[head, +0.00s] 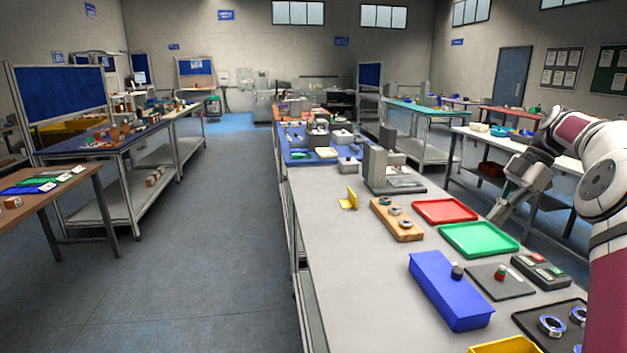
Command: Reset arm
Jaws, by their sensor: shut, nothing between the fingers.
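My arm (600,175), white and dark red, rises at the right edge and bends over toward the table. My gripper (497,214) hangs pointing down and left, above the right edge of the grey table (350,275). It is shut and holds nothing. The green tray (478,240) lies just below and left of it, apart from the fingertips.
On the table lie a red tray (444,211), a wooden block with metal rings (397,219), a blue box (450,290), a button plate (501,281) and a control box (541,270). A yellow bracket (350,199) stands farther back. The table's left front is clear.

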